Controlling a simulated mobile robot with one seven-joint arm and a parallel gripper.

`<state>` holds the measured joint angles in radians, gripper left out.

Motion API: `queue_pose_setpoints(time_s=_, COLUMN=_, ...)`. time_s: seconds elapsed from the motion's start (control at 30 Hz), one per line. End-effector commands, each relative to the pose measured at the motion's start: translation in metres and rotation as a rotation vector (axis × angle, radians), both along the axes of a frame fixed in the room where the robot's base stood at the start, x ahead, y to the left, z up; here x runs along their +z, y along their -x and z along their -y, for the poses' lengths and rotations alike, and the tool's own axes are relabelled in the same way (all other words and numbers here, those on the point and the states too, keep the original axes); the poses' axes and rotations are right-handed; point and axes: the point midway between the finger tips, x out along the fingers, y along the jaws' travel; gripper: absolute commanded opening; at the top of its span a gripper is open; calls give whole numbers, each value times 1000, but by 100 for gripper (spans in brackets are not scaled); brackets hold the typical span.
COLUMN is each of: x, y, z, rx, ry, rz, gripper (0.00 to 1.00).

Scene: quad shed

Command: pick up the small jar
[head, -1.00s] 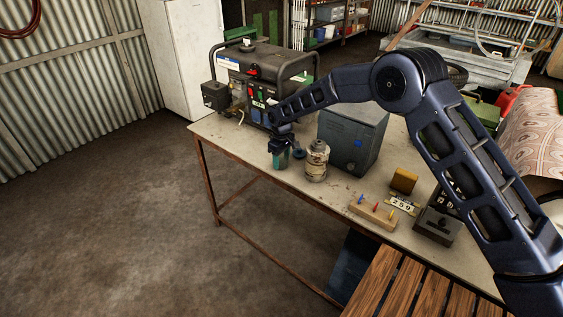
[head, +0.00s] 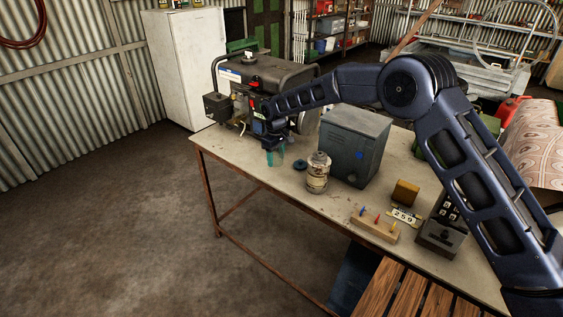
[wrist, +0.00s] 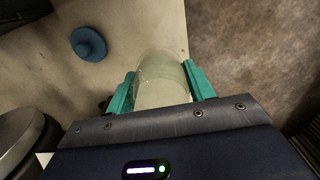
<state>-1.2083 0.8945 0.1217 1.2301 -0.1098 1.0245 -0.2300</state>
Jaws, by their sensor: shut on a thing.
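The small jar (wrist: 162,85) is pale, greenish and see-through. In the wrist view it sits between the two teal fingers of my gripper (wrist: 160,93), which is shut on it. In the head view my gripper (head: 275,157) is over the left part of the workbench (head: 240,152), in front of the generator. The jar is hard to make out there between the teal fingers. A small round blue piece (wrist: 88,44) lies on the bench apart from the jar; it also shows in the head view (head: 299,165).
A worn, labelled can (head: 317,173) stands right of my gripper, with a grey metal box (head: 354,147) behind it. The generator (head: 262,95) is close behind. A pegged wooden block (head: 374,222) lies further right. The floor left of the bench is clear.

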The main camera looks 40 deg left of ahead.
Motion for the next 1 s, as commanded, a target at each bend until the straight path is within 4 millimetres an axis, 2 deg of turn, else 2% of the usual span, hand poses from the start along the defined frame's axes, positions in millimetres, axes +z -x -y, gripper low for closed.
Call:
queue_pose_setpoints(time_s=0.6, x=-1, y=73, z=-111, rx=0, ry=-3, rz=1, gripper=28)
queue_pose_setpoints(time_s=0.8, x=-1, y=86, z=-132, rx=-2, ry=-2, rz=1, gripper=28)
queue_pose_setpoints(time_s=1.0, x=0, y=94, z=-142, rx=-1, ry=-1, rz=1, gripper=28)
